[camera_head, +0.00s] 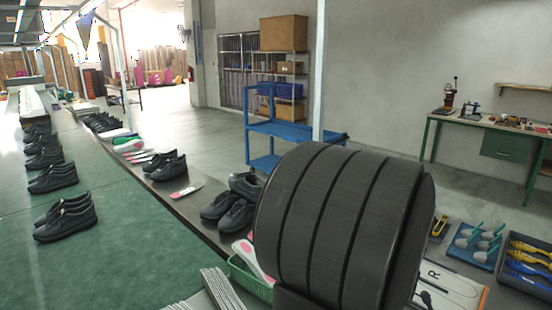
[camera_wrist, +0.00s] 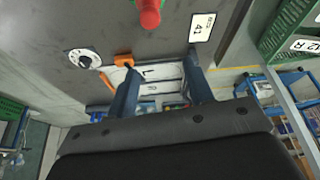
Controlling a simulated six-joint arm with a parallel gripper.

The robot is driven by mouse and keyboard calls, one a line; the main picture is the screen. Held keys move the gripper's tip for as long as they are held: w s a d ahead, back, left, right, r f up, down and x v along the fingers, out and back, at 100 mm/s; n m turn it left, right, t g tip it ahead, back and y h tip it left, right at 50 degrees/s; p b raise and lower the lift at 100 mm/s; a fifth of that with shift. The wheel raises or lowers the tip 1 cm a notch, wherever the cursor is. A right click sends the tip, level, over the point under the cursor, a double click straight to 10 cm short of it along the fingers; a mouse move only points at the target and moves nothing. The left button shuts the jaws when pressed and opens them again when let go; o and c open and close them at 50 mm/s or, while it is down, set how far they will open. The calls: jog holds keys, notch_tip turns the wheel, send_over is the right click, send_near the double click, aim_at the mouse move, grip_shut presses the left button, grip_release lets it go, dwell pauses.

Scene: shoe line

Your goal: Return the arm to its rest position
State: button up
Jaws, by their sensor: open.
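My gripper (camera_wrist: 162,92) shows in the wrist view, with two dark blue fingers spread apart and nothing held between them. Beyond the fingers is a grey panel (camera_wrist: 170,52) with a red knob (camera_wrist: 150,14), a white dial (camera_wrist: 84,58) and a label reading 41 (camera_wrist: 202,27). White pieces and an orange part (camera_wrist: 123,60) show around and between the fingers; I cannot tell how far off they are. In the head view a large dark ribbed part of my own arm fills the lower middle, and the gripper is not visible there.
In the head view, black shoes (camera_head: 66,218) line the green belt (camera_head: 120,262), and more shoes (camera_head: 167,167) stand on the ledge beside it. A green basket (camera_head: 246,280), a tray of brushes (camera_head: 527,268) and a blue cart (camera_head: 290,128) surround my arm. Open floor lies behind.

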jog(key=w+a+f+n+y, duration=0.1)
jog(key=w+a+n, duration=0.2)
jog(key=w+a, duration=1)
jog(key=shift+w+a+t, duration=0.25)
jog(key=shift+a+t, duration=0.05)
jog(key=shift+a, duration=0.15)
